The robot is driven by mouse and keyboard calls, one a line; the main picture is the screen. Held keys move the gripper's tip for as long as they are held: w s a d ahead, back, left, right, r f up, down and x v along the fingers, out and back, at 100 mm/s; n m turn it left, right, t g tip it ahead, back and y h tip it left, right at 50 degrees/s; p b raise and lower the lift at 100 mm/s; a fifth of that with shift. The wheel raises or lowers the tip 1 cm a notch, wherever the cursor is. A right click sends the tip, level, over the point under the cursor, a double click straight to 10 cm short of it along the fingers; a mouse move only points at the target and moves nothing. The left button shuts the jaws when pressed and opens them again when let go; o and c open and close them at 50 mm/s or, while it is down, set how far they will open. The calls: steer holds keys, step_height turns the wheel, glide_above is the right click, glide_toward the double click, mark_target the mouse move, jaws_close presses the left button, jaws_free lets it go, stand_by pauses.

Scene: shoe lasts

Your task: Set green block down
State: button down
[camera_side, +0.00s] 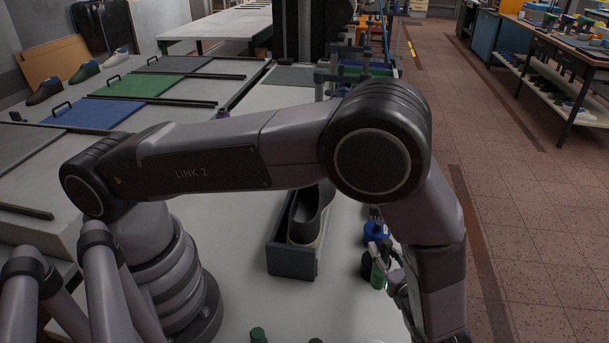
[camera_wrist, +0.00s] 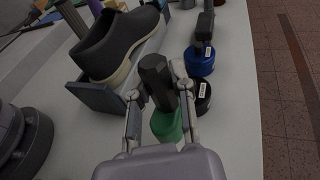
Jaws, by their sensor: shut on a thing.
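The green block (camera_wrist: 167,124) is a round green piece with a dark faceted upper part, seen between my fingers in the wrist view. My gripper (camera_wrist: 158,84) is shut on it, one finger on each side. In the side view the green block (camera_side: 379,275) shows partly behind my gripper, near the right side of the white table. I cannot tell whether its underside touches the table.
A blue-based piece (camera_wrist: 200,58) and a black one (camera_wrist: 203,98) stand close to the right of the green block. A dark shoe (camera_wrist: 115,45) sits in a grey tray (camera_wrist: 96,97) at left. The table edge and floor lie to the right.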

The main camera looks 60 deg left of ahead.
mark_target(377, 284)
steer(key=shift+s+d+f, duration=0.5)
steer(key=shift+s+d, duration=0.05)
steer(key=shift+f, duration=3.25)
steer(key=shift+f, duration=0.6)
steer(key=c, duration=0.9)
jaws_free()
